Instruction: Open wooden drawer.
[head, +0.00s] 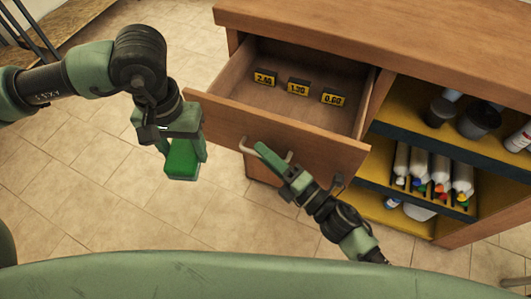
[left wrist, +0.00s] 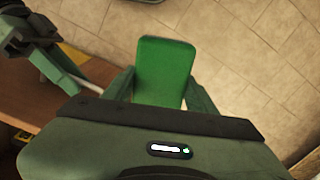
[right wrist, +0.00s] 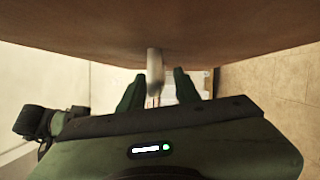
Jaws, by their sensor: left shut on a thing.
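The wooden drawer (head: 277,135) stands pulled out of the cabinet. Several black tags with yellow price labels (head: 298,87) lie inside it. Its pale bar handle (head: 250,147) is on the front panel and also shows in the right wrist view (right wrist: 154,68). My right gripper (head: 276,163) is at the handle, its fingers apart with the bar between them, nearer the left finger in the right wrist view. My left gripper (head: 184,155) is shut on a green block (head: 182,160), held clear of the drawer to its left; the block also shows in the left wrist view (left wrist: 165,70).
The wooden cabinet (head: 400,38) has open shelves at the right, holding dark cups (head: 478,120) and several white bottles with coloured caps (head: 420,165). The tiled floor (head: 120,190) left of the drawer is clear.

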